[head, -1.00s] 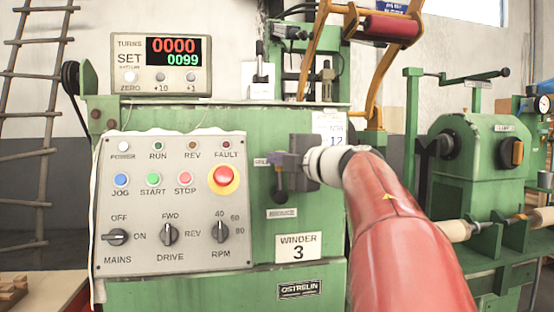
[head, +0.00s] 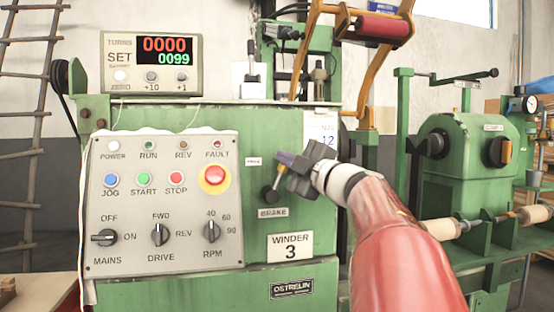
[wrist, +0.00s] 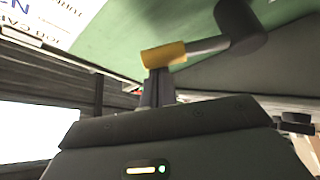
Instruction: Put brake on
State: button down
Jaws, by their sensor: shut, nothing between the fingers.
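The brake lever shows in the head view as a dark round hub (head: 270,195) just above the BRAKE label (head: 272,212), with a short arm leaning up and to the right. My gripper (head: 284,160) is at the upper end of that arm, tilted, and hides part of it. In the wrist view the dark hub (wrist: 240,27) and grey shaft end in a yellow grip (wrist: 163,53). My shut fingers (wrist: 157,88) are right at this grip, seemingly touching it but not around it.
The control panel (head: 160,240) with knobs, buttons and a red emergency stop (head: 215,177) is left of the lever. A small label (head: 254,161) sits up and left of the hub. The WINDER 3 plate (head: 290,246) is below. Another green machine (head: 465,150) stands at the right.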

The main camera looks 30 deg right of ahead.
jog(key=shift+s+d+f+m+t+h+b, duration=0.2)
jog(key=shift+d+f+m+t+h+b, duration=0.45)
jog(key=shift+m, duration=1)
jog(key=shift+s+d+f+m+t+h+b, duration=0.25)
jog(key=shift+d+f+m+t+h+b, duration=0.5)
jog(key=shift+m, duration=0.85)
jog(key=shift+s+d+f+m+t+h+b, duration=0.2)
jog(key=shift+d+f+m+t+h+b, duration=0.25)
jog(key=shift+d+m+h, duration=0.85)
jog(key=shift+a+m+y, duration=0.35)
jog(key=shift+m+y, duration=0.05)
jog(key=shift+m, duration=0.05)
